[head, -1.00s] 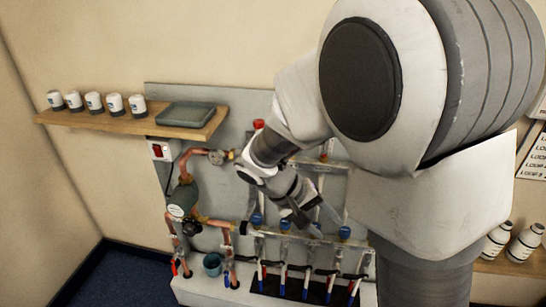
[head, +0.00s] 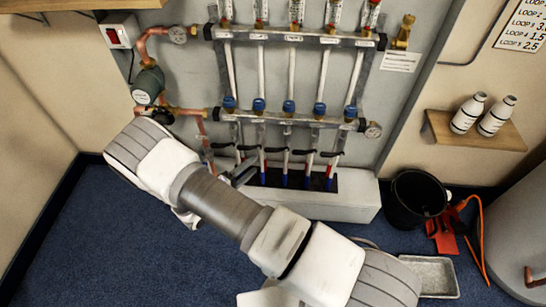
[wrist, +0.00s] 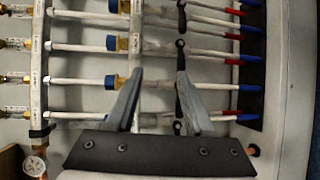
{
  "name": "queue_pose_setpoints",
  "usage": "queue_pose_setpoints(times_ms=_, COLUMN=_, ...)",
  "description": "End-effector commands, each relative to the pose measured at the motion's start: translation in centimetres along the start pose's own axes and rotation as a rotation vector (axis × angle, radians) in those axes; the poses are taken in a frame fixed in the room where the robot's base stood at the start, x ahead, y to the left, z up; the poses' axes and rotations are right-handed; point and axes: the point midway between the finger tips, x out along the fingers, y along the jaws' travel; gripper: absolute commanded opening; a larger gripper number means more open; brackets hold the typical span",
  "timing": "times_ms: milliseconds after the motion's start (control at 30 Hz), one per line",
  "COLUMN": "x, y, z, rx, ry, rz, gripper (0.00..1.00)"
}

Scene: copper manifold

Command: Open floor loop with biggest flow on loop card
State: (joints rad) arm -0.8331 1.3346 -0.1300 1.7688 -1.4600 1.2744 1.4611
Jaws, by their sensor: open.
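The lower manifold bar (head: 285,117) carries a row of blue caps (head: 289,106). Below it are several pipes with black lever handles (head: 303,152) and red and blue ends. The upper bar (head: 290,38) holds flow gauges with red parts. My gripper (head: 240,174) is low at the left end of the lever row, partly hidden by my arm. In the wrist view my gripper (wrist: 160,76) is open and empty, its fingers over the pipes between the blue caps (wrist: 112,80) and black levers (wrist: 180,46). Contact cannot be told. The loop card (head: 522,26) is cut off; loop 4 reads 1.5, loop 5 2.5.
A pump (head: 148,84) and copper pipes stand left of the manifold. A black bucket (head: 415,200), red item (head: 442,232) and grey tray (head: 432,276) are on the floor at right. A shelf (head: 470,138) holds two white bottles. The blue floor at left is clear.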

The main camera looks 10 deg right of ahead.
Motion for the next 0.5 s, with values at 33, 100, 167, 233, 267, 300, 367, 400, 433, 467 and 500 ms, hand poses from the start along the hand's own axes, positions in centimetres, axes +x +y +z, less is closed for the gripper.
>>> queue_pose_setpoints(times_ms=33, x=-0.1, y=-2.2, z=-0.2, rx=-0.015, ry=0.039, rz=0.017, gripper=0.53)
queue_pose_setpoints(times_ms=100, x=-0.3, y=-3.9, z=-0.5, rx=-0.023, ry=0.084, rz=0.034, gripper=0.53)
queue_pose_setpoints(times_ms=167, x=-0.4, y=-4.9, z=-0.7, rx=-0.027, ry=0.113, rz=0.045, gripper=0.53)
queue_pose_setpoints(times_ms=233, x=-0.5, y=-5.7, z=-0.8, rx=-0.029, ry=0.136, rz=0.052, gripper=0.53)
queue_pose_setpoints(times_ms=267, x=-0.5, y=-5.9, z=-0.8, rx=-0.03, ry=0.142, rz=0.054, gripper=0.53)
queue_pose_setpoints(times_ms=300, x=-0.4, y=-6.1, z=-0.9, rx=-0.03, ry=0.147, rz=0.055, gripper=0.53)
queue_pose_setpoints(times_ms=367, x=-0.1, y=-6.1, z=-0.9, rx=-0.029, ry=0.151, rz=0.056, gripper=0.53)
queue_pose_setpoints(times_ms=400, x=0.2, y=-6.1, z=-1.0, rx=-0.029, ry=0.15, rz=0.056, gripper=0.53)
queue_pose_setpoints(times_ms=433, x=0.5, y=-6.1, z=-1.0, rx=-0.028, ry=0.148, rz=0.056, gripper=0.53)
queue_pose_setpoints(times_ms=467, x=0.9, y=-6.1, z=-1.1, rx=-0.028, ry=0.147, rz=0.056, gripper=0.53)
queue_pose_setpoints(times_ms=500, x=1.6, y=-6.1, z=-1.1, rx=-0.028, ry=0.147, rz=0.055, gripper=0.53)
